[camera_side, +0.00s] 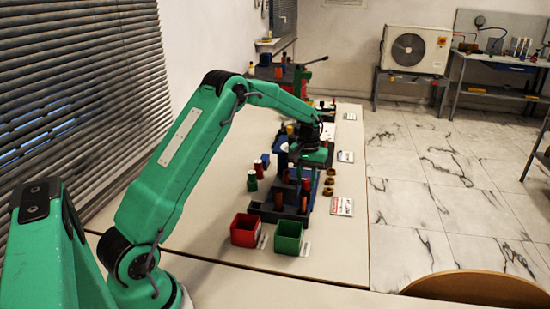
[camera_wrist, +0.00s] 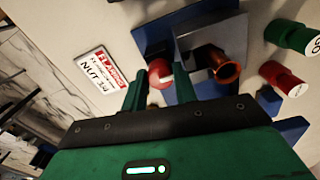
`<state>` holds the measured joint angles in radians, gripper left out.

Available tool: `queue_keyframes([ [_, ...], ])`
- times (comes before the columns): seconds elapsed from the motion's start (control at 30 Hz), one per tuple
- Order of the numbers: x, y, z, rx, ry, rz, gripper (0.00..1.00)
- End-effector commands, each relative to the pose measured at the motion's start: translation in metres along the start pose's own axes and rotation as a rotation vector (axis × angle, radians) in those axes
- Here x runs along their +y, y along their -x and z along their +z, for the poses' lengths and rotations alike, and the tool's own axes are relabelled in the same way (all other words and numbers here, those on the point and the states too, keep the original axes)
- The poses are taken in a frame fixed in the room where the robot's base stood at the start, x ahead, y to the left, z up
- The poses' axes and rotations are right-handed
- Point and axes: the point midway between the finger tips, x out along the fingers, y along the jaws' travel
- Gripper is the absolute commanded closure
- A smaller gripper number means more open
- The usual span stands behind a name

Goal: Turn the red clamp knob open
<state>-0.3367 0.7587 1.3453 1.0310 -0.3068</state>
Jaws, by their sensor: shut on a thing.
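The red clamp knob (camera_wrist: 160,71) shows in the wrist view as a small round red piece with a pale mark. It sits beside a grey block (camera_wrist: 222,42) on a blue base plate (camera_wrist: 150,36). My gripper (camera_wrist: 159,80) has one green finger on each side of the knob and is shut on it. In the side view, my gripper (camera_side: 311,158) reaches down over the rig, and I cannot make out the knob there. The lower side of the knob is partly hidden in the wrist view.
A copper-coloured cylinder (camera_wrist: 226,70) stands out from the grey block. A red cylinder (camera_wrist: 281,77) and a green one (camera_wrist: 294,37) are to the right. A white and red label (camera_wrist: 97,71) lies left. The red bin (camera_side: 244,230) and green bin (camera_side: 288,238) stand at the near end.

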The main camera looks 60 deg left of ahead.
Motion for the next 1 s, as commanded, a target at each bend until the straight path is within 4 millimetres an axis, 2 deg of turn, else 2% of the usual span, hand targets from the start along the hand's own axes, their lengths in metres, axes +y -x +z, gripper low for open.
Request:
queue_keyframes([
  [0.27,-0.003,0.001,-0.003,0.006,0.008,0.002,0.94],
  [0.3,-0.003,0.001,-0.003,0.006,0.008,0.002,0.64],
  [0.37,-0.003,0.001,-0.002,0.005,0.007,0.001,0.52],
  [0.4,-0.003,0.001,-0.002,0.004,0.007,0.001,0.5],
  [0.77,-0.001,0.001,-0.001,0.001,0.003,0.0,0.5],
  [1.0,-0.001,0.013,-0.001,0.003,0.002,0.001,0.5],
])
